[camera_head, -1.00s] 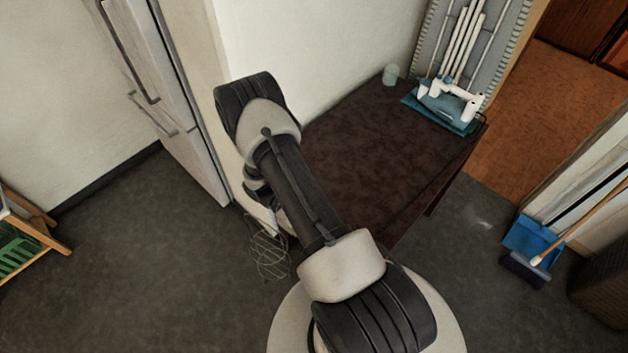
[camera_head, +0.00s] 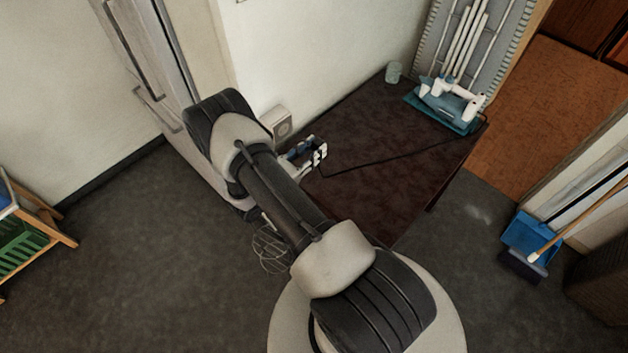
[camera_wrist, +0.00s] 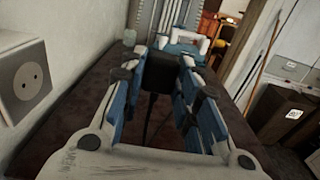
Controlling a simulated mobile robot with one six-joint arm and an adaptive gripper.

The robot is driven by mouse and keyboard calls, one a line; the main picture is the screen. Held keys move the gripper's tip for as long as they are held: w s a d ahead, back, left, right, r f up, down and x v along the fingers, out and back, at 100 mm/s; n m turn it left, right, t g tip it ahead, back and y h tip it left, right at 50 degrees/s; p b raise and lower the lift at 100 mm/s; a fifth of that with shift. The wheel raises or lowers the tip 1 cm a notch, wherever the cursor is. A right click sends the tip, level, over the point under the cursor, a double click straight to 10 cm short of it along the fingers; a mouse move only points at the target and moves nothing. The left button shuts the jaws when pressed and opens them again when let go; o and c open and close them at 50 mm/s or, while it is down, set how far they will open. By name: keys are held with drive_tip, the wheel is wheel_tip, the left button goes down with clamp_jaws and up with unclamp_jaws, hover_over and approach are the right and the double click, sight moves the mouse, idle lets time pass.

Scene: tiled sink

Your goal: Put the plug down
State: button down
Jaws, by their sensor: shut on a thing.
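My gripper (camera_head: 318,152) is above the near left part of the dark table (camera_head: 395,190). In the wrist view my gripper (camera_wrist: 160,80) is shut on the black plug (camera_wrist: 160,70), which sits between the blue-padded fingers. A thin black cord (camera_head: 385,163) runs from the gripper across the table toward the iron. The plug itself is hard to make out in the head view. The wall socket (camera_head: 282,127) is left of the gripper; its round outlet (camera_wrist: 28,77) is empty in the wrist view.
A white and teal iron (camera_head: 450,102) stands at the table's far end, by a pale cup (camera_head: 393,72) and a leaning ironing board (camera_head: 432,40). The table's middle is clear except for the cord. A wire whisk-like thing (camera_head: 270,250) is near the table's left side.

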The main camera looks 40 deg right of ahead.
sight(314, 182)
wheel_tip(314, 182, down, 15)
drive_tip(key=b, duration=0.4)
drive_tip(key=shift+f, duration=0.2)
drive_tip(key=shift+f+b, duration=0.35)
drive_tip(key=shift+b, duration=0.3)
drive_tip(key=shift+f+b, duration=0.25)
drive_tip(key=shift+b, duration=0.05)
drive_tip(key=c, duration=1.4)
unclamp_jaws()
drive_tip(key=shift+c, duration=0.2)
drive_tip(key=shift+o, duration=1.1)
drive_tip(key=shift+s, duration=0.1)
drive_tip(key=shift+f, duration=0.1)
